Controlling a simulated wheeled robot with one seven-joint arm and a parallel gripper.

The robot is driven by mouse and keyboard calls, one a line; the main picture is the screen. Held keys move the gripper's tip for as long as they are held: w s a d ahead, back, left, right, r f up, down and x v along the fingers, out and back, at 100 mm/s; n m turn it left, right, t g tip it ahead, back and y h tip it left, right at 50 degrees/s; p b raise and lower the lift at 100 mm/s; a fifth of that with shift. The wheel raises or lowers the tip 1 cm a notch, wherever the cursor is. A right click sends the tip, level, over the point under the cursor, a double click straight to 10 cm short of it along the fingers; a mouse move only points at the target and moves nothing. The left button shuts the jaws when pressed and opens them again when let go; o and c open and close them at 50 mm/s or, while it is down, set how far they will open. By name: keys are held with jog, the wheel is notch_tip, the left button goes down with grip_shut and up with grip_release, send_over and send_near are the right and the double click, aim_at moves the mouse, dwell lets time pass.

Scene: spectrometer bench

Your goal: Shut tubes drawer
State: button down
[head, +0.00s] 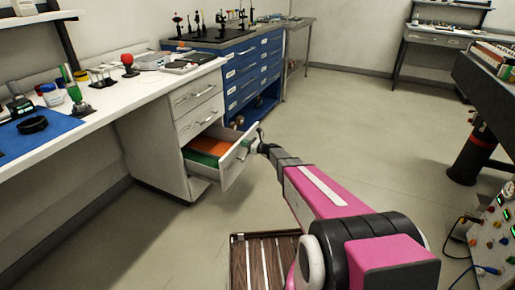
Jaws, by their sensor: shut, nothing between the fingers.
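The open drawer (238,163) is the lowest one in the white cabinet under the bench. It is pulled well out, and something orange (213,147) and something green (203,158) lie inside it. I cannot read a label that names it as the tubes drawer. My gripper (258,134) is at the drawer's front, close to its handle (243,149). It is shut and empty. I cannot tell whether it touches the drawer.
Two closed drawers (195,95) are above the open one. The white bench (115,100) carries bottles and tools. A blue drawer cabinet (250,75) stands just behind. A dark table (490,90) is at right.

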jog(key=x, duration=2.1)
jog(key=shift+w+a, duration=0.2)
jog(key=shift+a, duration=0.1)
